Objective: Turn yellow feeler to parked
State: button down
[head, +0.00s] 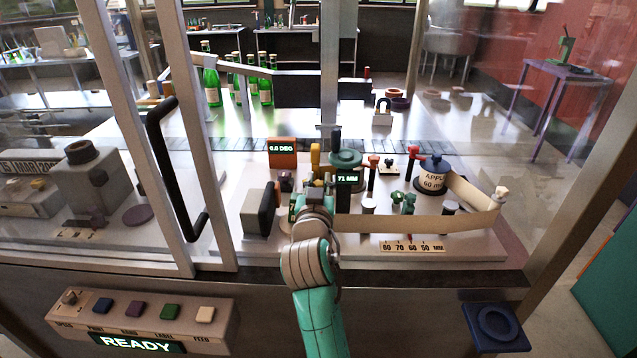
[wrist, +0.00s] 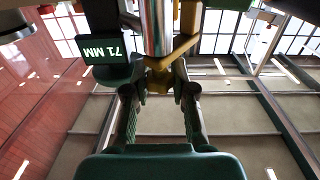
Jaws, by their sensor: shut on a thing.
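The yellow feeler (head: 315,157) stands upright in the head view, just left of the dark green round-topped post (head: 345,158). In the wrist view the yellow feeler (wrist: 186,42) shows as an arm and a lower knob beside a shiny metal post (wrist: 157,25). My gripper (head: 318,185) reaches over the machine bed from the front, and its fingers are largely hidden in the head view. In the wrist view my gripper (wrist: 158,85) has its two fingers closed around the yellow lower knob. Which way the feeler points is hard to tell.
A display (head: 348,180) reads 71 MM, and another (head: 281,147) reads 0.0 DEG. A tan strip (head: 400,228) runs to the label roll (head: 432,180) at right. A black door handle (head: 172,170) and metal frame posts stand left. The button panel (head: 140,315) shows READY.

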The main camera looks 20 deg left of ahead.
jog(key=m+h, duration=0.1)
jog(key=h, duration=0.1)
jog(key=m+h, duration=0.2)
jog(key=h, duration=0.1)
jog(key=shift+a+f+t+h, duration=0.1)
jog(key=shift+t+h, duration=0.2)
jog(key=shift+m+g+h, duration=0.5)
jog(key=shift+m+h, duration=1.3)
jog(key=shift+h, duration=0.8)
jog(key=c, duration=0.9)
grip_release()
jog(key=shift+c, duration=0.2)
jog(key=v, duration=1.2)
